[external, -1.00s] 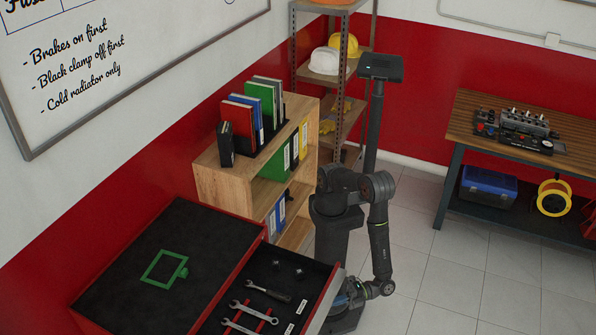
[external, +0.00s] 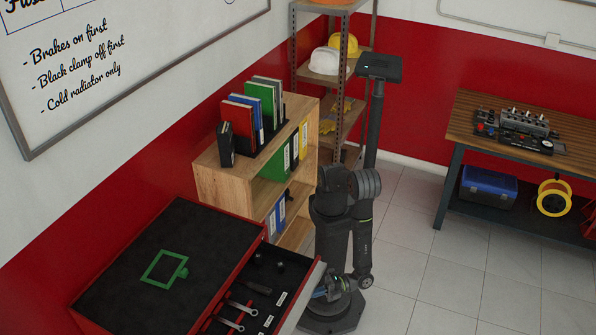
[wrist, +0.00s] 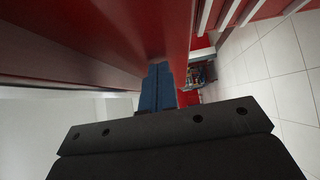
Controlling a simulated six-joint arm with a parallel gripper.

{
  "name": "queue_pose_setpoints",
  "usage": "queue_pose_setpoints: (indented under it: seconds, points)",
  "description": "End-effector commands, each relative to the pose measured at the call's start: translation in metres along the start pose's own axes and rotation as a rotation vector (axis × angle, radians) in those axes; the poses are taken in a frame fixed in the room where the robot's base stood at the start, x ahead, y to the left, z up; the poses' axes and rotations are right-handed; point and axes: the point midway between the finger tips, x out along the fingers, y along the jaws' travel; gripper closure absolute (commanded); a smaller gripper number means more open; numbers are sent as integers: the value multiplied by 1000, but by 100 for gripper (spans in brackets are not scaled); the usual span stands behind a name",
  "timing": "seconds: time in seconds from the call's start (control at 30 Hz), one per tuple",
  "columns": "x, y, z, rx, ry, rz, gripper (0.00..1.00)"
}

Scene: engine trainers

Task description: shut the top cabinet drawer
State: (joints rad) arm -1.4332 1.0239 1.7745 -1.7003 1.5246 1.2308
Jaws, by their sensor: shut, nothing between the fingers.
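The red cabinet (external: 207,222) stands at the lower left, with a black top mat. Its top drawer (external: 306,292) is partly open and sticks out to the right, with wrenches, a dark-handled tool and small dark parts inside. My gripper (external: 327,290) is low at the drawer's outer front face, close to it; contact cannot be told for sure. In the wrist view my gripper's blue fingers (wrist: 158,88) are together and empty, beside a large red panel (wrist: 100,30).
A green frame-shaped thing (external: 163,268) lies on the cabinet top. A wooden bookcase (external: 218,178) with binders stands behind the drawer. A workbench (external: 470,120) is at the right. The tiled floor (external: 450,285) right of my arm is clear.

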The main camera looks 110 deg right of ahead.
Motion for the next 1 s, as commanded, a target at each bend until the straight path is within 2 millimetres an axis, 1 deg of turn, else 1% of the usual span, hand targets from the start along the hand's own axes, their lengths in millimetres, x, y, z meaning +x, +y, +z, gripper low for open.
queue_pose_setpoints:
  seconds: [0.03, 0.1, 0.6, 0.8, 1.0]
  points:
    - [12, 0, 12, -3, -7, 0, 100]
    - [26, 0, 27, -3, -8, 0, 100]
    - [122, 0, 123, -1, -8, -1, 100]
    - [150, 0, 152, 0, -6, -1, 100]
    - [168, 0, 169, 0, -3, 0, 100]
